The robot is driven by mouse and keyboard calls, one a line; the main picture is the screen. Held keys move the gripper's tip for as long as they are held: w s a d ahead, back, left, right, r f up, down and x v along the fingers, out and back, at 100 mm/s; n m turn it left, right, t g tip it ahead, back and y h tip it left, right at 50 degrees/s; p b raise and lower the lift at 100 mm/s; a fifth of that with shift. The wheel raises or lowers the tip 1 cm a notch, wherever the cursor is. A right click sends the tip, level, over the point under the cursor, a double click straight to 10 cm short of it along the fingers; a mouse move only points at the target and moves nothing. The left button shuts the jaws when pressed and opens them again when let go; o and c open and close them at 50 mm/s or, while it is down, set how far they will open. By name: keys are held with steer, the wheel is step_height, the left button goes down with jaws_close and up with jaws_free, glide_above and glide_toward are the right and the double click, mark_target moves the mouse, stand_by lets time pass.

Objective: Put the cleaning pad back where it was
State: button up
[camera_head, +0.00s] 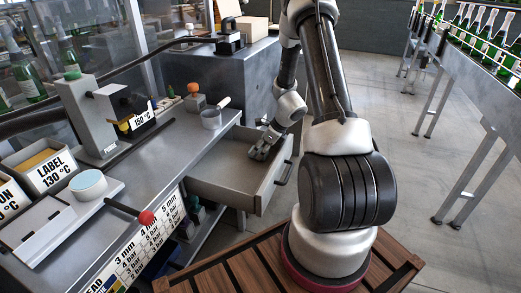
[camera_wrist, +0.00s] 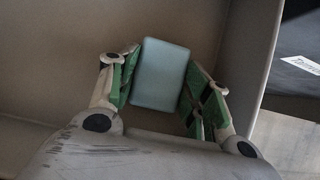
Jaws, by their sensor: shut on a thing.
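A pale blue cleaning pad (camera_wrist: 160,72) is a small rounded block between the green-lined fingers of my gripper (camera_wrist: 161,84) in the wrist view. The fingers are shut on its two long sides. In the head view my gripper (camera_head: 261,151) points down inside an open grey drawer (camera_head: 215,172), near its right side. The pad cannot be made out there. In the wrist view the drawer floor (camera_wrist: 50,60) lies behind the pad. I cannot tell whether the pad touches the floor.
The drawer sticks out from under the metal bench (camera_head: 150,165).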

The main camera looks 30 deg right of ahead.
steer(key=shift+f, duration=0.15)
steer(key=o, duration=1.2)
steer(key=shift+c, duration=0.2)
steer(key=v, duration=1.2)
steer(key=s+a+r+n+g, duration=0.1)
steer(key=s+a+r+n, duration=0.25)
steer(key=r+n, duration=0.35)
steer(key=s+a+r+n, duration=0.3)
steer(key=a+r+n, duration=0.15)
steer(key=r, duration=0.35)
steer(key=s+a+r+n+h, duration=0.1)
steer(key=s+r+n, duration=0.4)
steer(key=s+n, duration=0.3)
steer(key=s+a+r+n+h, duration=0.2)
steer(key=s+r+n, duration=0.4)
steer(key=s+n, duration=0.3)
steer(key=shift+s+a+h, duration=0.15)
steer(key=shift+s+h, duration=0.15)
steer(key=shift+s, duration=0.9)
